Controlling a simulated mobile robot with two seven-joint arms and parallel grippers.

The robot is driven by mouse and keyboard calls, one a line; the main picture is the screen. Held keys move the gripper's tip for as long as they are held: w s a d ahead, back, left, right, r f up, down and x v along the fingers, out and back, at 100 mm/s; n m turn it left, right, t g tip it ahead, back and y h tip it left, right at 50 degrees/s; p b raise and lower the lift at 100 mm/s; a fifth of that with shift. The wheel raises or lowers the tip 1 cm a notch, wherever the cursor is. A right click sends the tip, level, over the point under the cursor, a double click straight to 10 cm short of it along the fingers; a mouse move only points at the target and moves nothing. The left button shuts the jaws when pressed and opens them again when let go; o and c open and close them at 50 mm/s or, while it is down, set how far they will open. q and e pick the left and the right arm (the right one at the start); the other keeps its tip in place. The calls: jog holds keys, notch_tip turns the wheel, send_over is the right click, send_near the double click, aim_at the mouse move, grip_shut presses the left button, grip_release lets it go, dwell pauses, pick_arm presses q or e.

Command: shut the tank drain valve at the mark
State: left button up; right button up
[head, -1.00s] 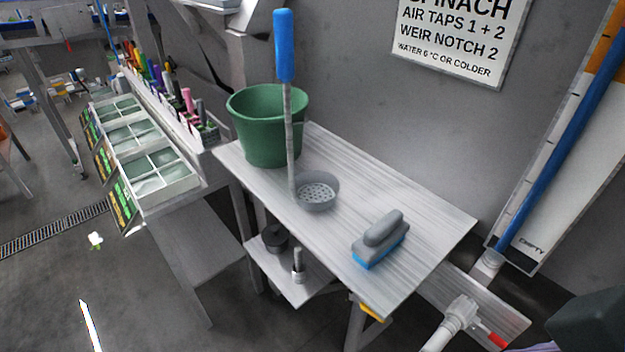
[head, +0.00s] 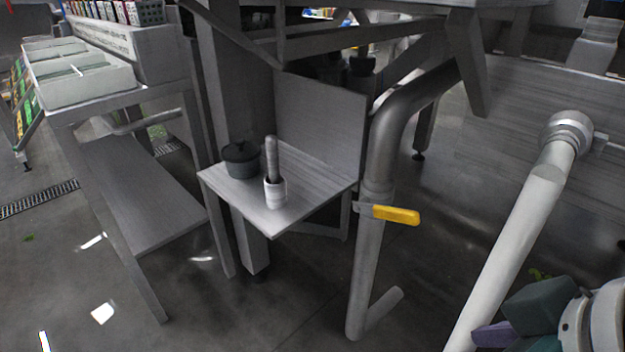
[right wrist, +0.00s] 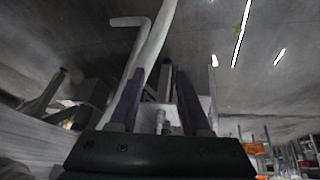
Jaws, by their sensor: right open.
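The drain valve has a yellow lever handle (head: 395,214) on the grey drain pipe (head: 367,262), in the middle of the head view. The lever lies roughly level, pointing right, across the upright pipe. I cannot make out a mark beside it. My right gripper (head: 492,335) is partly in the lower right corner of the head view, well apart from the lever. In the right wrist view its two purple fingers (right wrist: 158,100) stand apart, with no object held between them. Pale pipes show beyond them; the yellow lever is not seen there. My left gripper is not in view.
A thick white pipe (head: 515,235) slants up between the right gripper and the drain pipe. A low shelf (head: 310,203) left of the drain pipe holds a dark lidded pot (head: 241,160) and a pestle-like tool in a white cup (head: 275,192). Floor in front is clear.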

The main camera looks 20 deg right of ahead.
jog(key=w+d+f+t+h+b, duration=0.1)
jog(key=w+d+f+b, duration=0.15)
jog(key=f, duration=0.25)
jog(key=w+d+f+t+b, duration=0.1)
jog(key=w+f+b, duration=0.1)
jog(key=f+b, duration=0.3)
jog(key=n+t+y+b, duration=0.3)
jog(key=t+y, duration=0.5)
jog(key=t, duration=0.1)
send_near(386, 207)
jog(key=b+x, duration=0.3)
jog(key=x, duration=0.4)
jog(key=shift+d+f, duration=0.1)
jog(key=shift+w+a, duration=0.2)
jog(key=shift+w, duration=0.2)
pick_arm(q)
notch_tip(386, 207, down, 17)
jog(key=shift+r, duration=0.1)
